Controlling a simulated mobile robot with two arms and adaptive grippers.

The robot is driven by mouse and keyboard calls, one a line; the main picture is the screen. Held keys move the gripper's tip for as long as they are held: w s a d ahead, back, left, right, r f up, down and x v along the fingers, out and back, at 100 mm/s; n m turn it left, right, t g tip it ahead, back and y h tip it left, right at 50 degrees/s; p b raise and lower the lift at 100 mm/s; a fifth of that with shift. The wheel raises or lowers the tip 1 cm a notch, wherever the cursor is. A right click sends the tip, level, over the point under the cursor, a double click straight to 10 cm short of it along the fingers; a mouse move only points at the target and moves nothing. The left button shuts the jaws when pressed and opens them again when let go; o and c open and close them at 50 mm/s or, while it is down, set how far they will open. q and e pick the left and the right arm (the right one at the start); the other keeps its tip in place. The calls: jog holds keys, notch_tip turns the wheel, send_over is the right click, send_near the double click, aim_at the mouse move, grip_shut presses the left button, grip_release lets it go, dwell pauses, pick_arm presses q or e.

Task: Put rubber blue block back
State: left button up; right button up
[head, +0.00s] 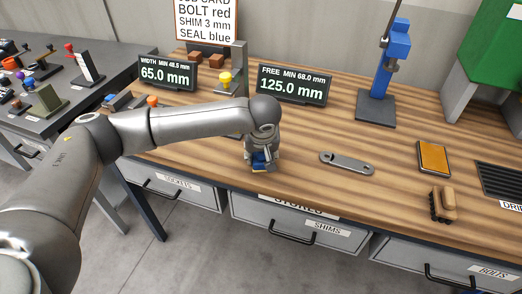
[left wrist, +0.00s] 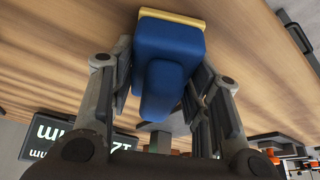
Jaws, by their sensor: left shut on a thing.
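The rubber blue block (left wrist: 168,60) fills the space between the two fingers of my left gripper (left wrist: 165,95) in the left wrist view. A thin yellow-gold plate or edge (left wrist: 172,18) shows at its far end. In the head view my left gripper (head: 262,158) points down near the bench's front edge and is shut on the block (head: 260,166), which is mostly hidden there. The block's lower end is at or just above the wood; I cannot tell which. My right gripper is out of view.
A grey metal link (head: 347,163) lies right of my gripper on the wooden bench (head: 310,140). Farther right are an orange-topped pad (head: 434,157) and a brown block (head: 443,203). Two displays (head: 292,85) and a blue upright tool (head: 396,45) stand behind. Closed drawers (head: 300,232) are below.

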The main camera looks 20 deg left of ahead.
pick_arm(q)
jog(key=o, duration=0.5)
jog(key=shift+f, duration=0.15)
jog(key=o, duration=0.5)
jog(key=shift+r, duration=0.35)
jog(key=shift+b+v, duration=1.05)
jog(key=shift+v, duration=4.85)
